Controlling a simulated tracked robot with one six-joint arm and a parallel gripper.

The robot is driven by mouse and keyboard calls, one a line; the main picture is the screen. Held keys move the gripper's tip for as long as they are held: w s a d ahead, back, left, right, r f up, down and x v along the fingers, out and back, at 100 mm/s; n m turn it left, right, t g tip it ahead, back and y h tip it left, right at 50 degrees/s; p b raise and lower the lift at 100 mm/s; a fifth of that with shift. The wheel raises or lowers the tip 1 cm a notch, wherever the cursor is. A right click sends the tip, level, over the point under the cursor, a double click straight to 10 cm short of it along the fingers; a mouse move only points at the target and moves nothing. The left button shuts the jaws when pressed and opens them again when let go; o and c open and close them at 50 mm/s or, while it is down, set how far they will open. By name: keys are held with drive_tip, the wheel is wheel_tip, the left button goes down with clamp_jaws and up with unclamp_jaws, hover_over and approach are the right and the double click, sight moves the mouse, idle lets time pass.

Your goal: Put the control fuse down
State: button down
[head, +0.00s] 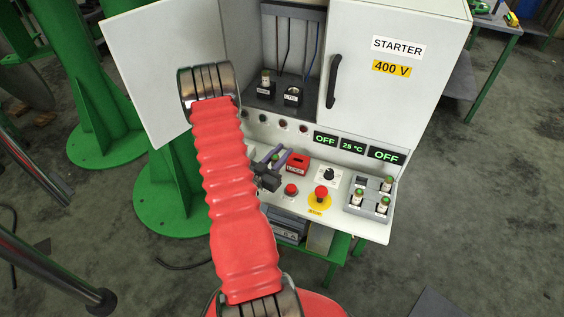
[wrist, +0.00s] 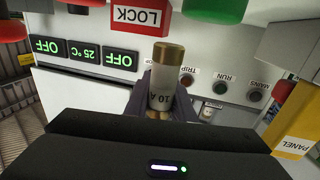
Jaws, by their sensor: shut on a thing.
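The control fuse (wrist: 163,92), a white cylinder with brass caps, stands out between the jaws of my gripper (wrist: 166,108) in the wrist view. Its printed label appears upside down there. In the head view my gripper (head: 278,165) is above the control panel's sloping front, just left of the red LOCK box (head: 295,165). My gripper is shut on the fuse. The fuse is small and partly covered by the fingers in the head view.
The starter cabinet stands open, its left door (head: 150,70) swung out. Inside are two black fuse holders, the left one (head: 265,88) carrying a fuse. Red buttons, a yellow-backed stop button (head: 321,193) and a dial (head: 328,175) stick up between my gripper and the tray.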

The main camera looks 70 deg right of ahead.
drive_tip(key=shift+f, duration=0.1)
drive_tip(key=shift+f, duration=2.05)
drive_tip(key=shift+f, duration=0.15)
drive_tip(key=c, duration=1.5)
unclamp_jaws()
drive_tip(key=shift+a, duration=0.15)
drive_tip(key=v, duration=1.1)
drive_tip(key=shift+w+a, duration=0.1)
drive_tip(key=shift+a, duration=0.3)
